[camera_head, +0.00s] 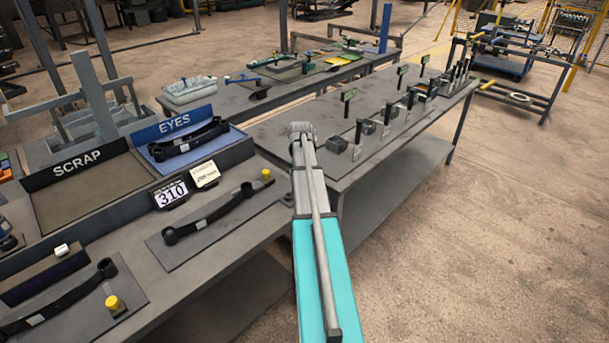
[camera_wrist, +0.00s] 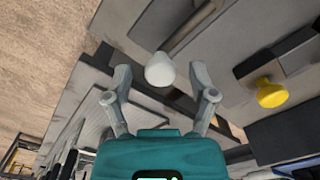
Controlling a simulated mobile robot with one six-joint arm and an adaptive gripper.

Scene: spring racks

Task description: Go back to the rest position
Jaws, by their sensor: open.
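My gripper (camera_wrist: 160,78) shows in the wrist view with its two grey fingers spread apart. A white rounded knob (camera_wrist: 160,70) appears in the gap between the fingertips; neither finger visibly touches it, and I cannot tell its distance. A yellow knob (camera_wrist: 270,93) stands to the right of the fingers. In the head view my teal and grey arm reaches up the middle, and my gripper cannot be made out there.
The near bench holds a SCRAP bin (camera_head: 85,190), an EYES bin (camera_head: 185,155) with a dark spring leaf inside, and a leaf on a plate (camera_head: 215,215). A long bench (camera_head: 380,130) with upright posts stands beyond. The floor at right (camera_head: 480,240) is clear.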

